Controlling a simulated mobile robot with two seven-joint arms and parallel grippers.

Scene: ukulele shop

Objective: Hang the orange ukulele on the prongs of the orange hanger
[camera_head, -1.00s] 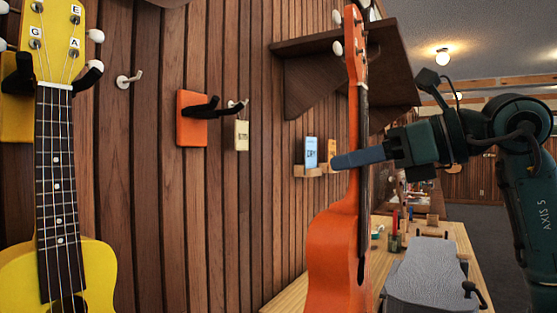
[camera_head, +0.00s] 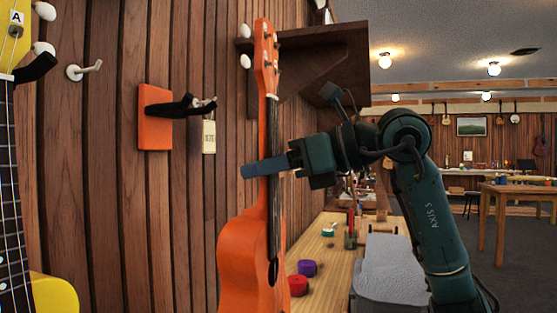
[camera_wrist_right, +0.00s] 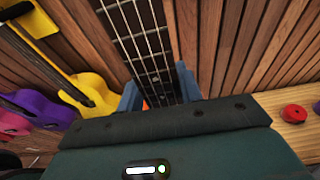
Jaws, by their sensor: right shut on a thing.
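The orange ukulele (camera_head: 240,262) hangs upright in my right gripper (camera_head: 264,168), which is shut on its neck. Its headstock (camera_head: 265,55) points up and its body is cut off at the bottom of the head view. In the right wrist view the fretboard (camera_wrist_right: 145,45) passes between the blue fingers of the right gripper (camera_wrist_right: 158,90). The orange hanger (camera_head: 154,118) is fixed to the slatted wall left of the ukulele, its dark prongs (camera_head: 182,106) sticking out to the right. The ukulele is apart from the prongs. My left gripper is not in view.
A yellow ukulele (camera_head: 50,294) hangs at the left edge, also in the wrist view (camera_wrist_right: 92,92). A dark shelf (camera_head: 325,65) juts out behind the headstock. A wooden bench (camera_head: 325,240) holds red and purple rolls.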

